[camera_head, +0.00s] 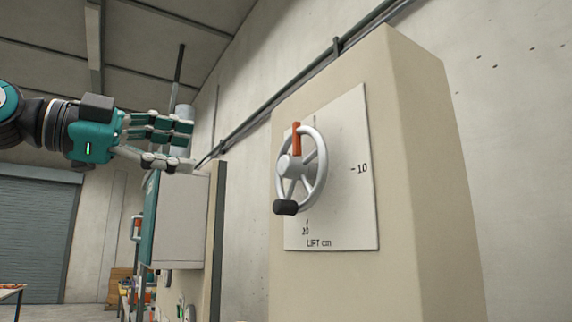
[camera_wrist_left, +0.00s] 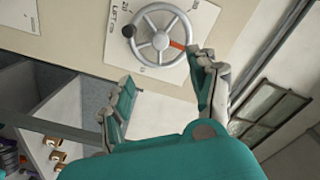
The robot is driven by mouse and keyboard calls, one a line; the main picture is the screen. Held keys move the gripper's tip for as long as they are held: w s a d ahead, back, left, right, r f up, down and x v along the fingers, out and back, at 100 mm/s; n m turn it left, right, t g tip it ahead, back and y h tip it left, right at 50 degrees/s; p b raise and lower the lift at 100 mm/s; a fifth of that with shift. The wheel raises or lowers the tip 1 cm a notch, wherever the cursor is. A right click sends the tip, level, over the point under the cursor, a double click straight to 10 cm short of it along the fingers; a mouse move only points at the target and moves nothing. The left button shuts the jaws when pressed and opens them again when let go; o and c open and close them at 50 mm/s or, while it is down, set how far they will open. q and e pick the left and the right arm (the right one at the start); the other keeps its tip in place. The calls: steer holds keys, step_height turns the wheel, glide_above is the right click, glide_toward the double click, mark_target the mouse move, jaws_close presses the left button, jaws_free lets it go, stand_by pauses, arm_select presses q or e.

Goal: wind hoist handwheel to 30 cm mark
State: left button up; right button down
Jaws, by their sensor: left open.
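The grey spoked handwheel (camera_head: 292,167) is mounted on a white dial plate (camera_head: 350,215) marked "LIFT cm". An orange pointer (camera_head: 297,138) points up. The wheel's black knob (camera_head: 286,207) is at its lower left. My left gripper (camera_head: 185,147) is open and empty, left of the wheel and apart from it. In the left wrist view the handwheel (camera_wrist_left: 161,40) lies beyond the spread fingers (camera_wrist_left: 157,90). My right gripper is out of view.
The plate is on a tall beige cabinet (camera_head: 415,160). A grey and teal box (camera_head: 180,220) stands left of it, below my left gripper. A dark pipe (camera_head: 290,90) runs along the wall behind. Space between my left gripper and the wheel looks clear.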

arm_select(q)
steer(key=p, duration=0.2)
glide_toward(282, 166)
steer(key=p+x, duration=0.4)
steer(key=x, duration=0.4)
steer(key=shift+w+d+r, duration=0.1)
steer(key=shift+w+d, duration=0.1)
steer(key=shift+d, duration=0.1)
steer(key=shift+w+d+p, duration=0.25)
steer(key=shift+d+p, duration=0.05)
steer(key=shift+d, duration=0.05)
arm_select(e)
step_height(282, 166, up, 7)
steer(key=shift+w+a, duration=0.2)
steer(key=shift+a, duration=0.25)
arm_select(q)
steer(key=shift+c, duration=0.2)
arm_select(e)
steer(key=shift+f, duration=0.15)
arm_select(q)
steer(key=c, duration=1.1)
jaws_close()
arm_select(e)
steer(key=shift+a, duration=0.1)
